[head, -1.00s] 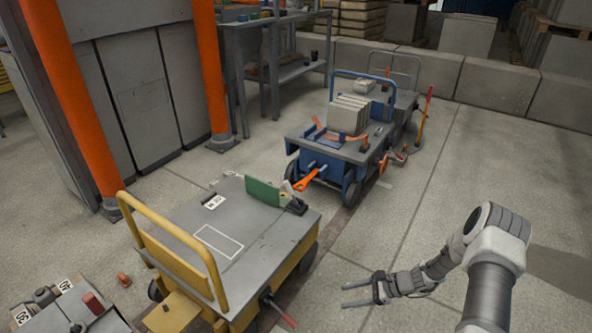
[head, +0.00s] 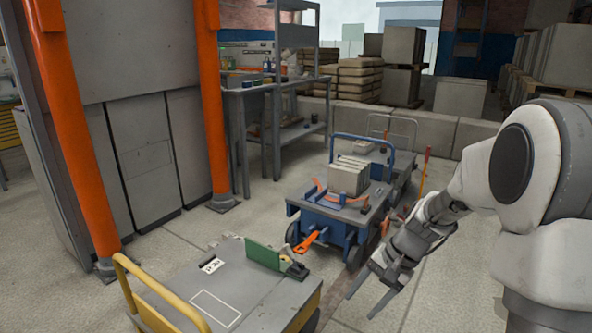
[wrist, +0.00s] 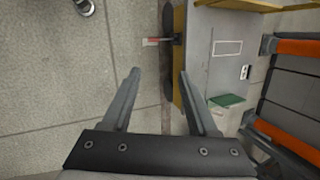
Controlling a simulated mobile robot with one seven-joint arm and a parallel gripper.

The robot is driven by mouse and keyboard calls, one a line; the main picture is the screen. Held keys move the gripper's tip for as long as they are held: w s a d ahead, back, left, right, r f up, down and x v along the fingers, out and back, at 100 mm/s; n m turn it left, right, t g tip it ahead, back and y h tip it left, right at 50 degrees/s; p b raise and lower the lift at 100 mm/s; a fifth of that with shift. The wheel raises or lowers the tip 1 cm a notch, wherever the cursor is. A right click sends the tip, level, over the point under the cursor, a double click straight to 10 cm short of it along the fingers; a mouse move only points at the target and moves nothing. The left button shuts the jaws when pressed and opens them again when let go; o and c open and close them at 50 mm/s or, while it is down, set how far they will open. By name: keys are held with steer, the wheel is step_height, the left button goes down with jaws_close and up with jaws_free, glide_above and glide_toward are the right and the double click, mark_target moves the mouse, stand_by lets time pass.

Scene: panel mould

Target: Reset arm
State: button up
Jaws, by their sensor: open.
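My gripper (head: 376,282) is on my arm at the right of the head view, pointing down over the floor beside the yellow cart. Its two fingers are spread and nothing is between them. The wrist view shows the same open fingers (wrist: 160,105) over the bare concrete floor and a dark floor strip.
A blue cart (head: 330,222) bears grey slabs (head: 348,176). Orange posts (head: 212,100) stand at the left. Open floor (head: 455,290) lies right of the carts.

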steer(key=s+r+n+t+h, duration=0.5)
steer(key=s+r+n, duration=0.2)
steer(key=s+r, duration=1.1)
step_height(320, 180, up, 24)
steer(key=s+p, duration=0.2)
steer(key=p, duration=2.4)
steer(key=shift+a+n, duration=0.2)
steer(key=shift+n, duration=0.1)
